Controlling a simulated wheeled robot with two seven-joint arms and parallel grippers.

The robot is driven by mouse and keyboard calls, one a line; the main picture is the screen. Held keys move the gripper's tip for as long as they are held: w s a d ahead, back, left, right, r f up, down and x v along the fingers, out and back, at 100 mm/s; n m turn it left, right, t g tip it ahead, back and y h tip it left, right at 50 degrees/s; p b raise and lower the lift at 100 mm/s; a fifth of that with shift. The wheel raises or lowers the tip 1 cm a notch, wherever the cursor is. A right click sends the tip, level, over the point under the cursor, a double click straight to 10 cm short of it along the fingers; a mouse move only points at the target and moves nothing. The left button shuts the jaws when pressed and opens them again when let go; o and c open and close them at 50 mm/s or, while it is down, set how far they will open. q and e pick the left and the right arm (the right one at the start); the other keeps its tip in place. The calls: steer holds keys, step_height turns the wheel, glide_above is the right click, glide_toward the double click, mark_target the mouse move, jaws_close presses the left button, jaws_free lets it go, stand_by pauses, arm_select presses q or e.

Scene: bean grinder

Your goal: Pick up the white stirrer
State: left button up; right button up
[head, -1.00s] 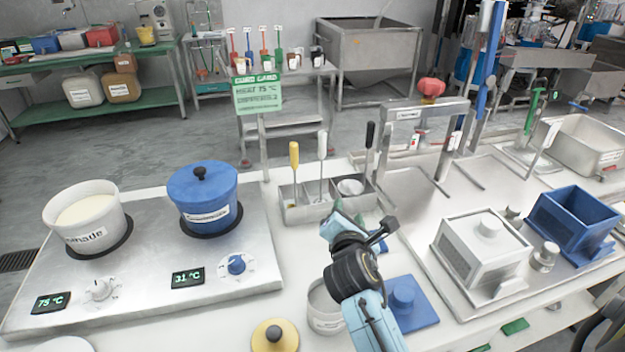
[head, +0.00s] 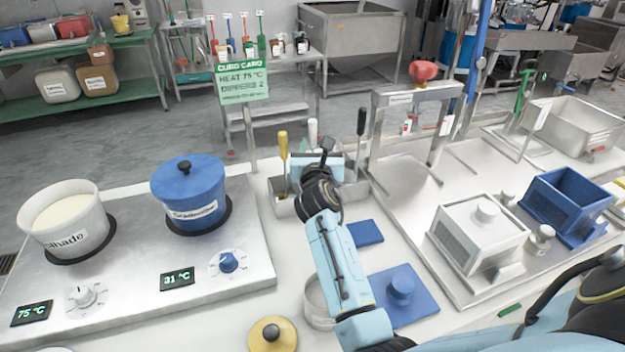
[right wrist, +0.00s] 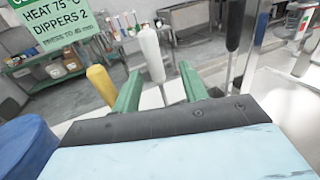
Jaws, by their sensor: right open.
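The white stirrer (head: 312,133) stands upright in the metal holder (head: 276,207), mostly hidden behind my right arm in the head view. In the right wrist view the white stirrer's handle (right wrist: 151,54) rises between the two green fingers of my right gripper (right wrist: 158,90). The fingers are open, one on each side of the handle's line, and the handle appears just beyond them; I cannot tell whether it touches them. In the head view my right gripper (head: 317,158) is over the holder. My left gripper is not in view.
A yellow-handled stirrer (head: 283,147) stands left of the white one and a black-handled one (head: 361,122) right of it. The green card (head: 243,83) stands behind. A blue pot (head: 190,195) and a white pot (head: 65,220) sit on the heater at left.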

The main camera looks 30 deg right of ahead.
mark_target(312, 140)
steer(key=x, duration=0.2)
steer(key=b+x, duration=0.1)
steer(key=x, duration=0.1)
steer(key=shift+w+a+f, duration=0.25)
steer(key=shift+w, duration=0.1)
steer(key=shift+w+d, duration=0.25)
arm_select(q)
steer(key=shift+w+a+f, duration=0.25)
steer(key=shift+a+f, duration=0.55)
arm_select(e)
jaws_close()
